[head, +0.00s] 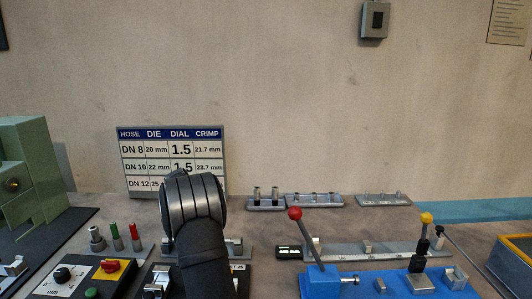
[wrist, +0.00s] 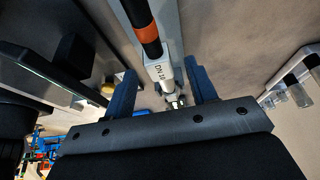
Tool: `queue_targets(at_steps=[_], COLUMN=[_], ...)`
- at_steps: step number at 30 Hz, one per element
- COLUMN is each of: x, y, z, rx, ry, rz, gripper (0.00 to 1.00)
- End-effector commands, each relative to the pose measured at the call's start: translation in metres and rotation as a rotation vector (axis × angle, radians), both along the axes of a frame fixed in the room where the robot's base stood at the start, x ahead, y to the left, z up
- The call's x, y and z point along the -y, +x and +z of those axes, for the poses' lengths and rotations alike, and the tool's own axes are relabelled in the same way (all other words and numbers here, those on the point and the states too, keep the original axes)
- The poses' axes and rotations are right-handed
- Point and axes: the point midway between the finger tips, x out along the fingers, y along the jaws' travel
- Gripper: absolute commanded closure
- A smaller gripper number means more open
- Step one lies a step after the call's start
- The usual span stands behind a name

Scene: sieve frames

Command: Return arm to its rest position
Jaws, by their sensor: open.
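My gripper (wrist: 160,66) shows in the wrist view as two blue fingers standing apart on a dark body. A black hose (wrist: 147,32) with an orange band and a pale label starting "DN" lies in line with the gap between the fingers. A metal fitting (wrist: 172,100) is at its near end. I see no finger closed on the hose; how far beyond the fingertips it lies I cannot tell. In the head view my dark arm stands at the lower middle, and its gripper end cannot be made out there.
A hose and die chart (head: 172,135) stands against the wall behind my arm. A green machine (head: 30,160) is at left, with a control panel (head: 85,281) before it. At right are a blue fixture (head: 325,285) with a red-knobbed lever, a measuring rail (head: 345,253) and a yellow-edged bin (head: 510,262).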

Motion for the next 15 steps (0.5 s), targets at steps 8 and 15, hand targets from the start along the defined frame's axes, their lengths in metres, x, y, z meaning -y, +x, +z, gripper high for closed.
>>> queue_targets(at_steps=[8,15], x=[-0.021,-0.039], y=[0.000,0.000], z=[0.050,0.094], rx=[0.003,0.004], ry=[0.001,0.001], rz=[0.001,0.002], gripper=[0.48,0.48])
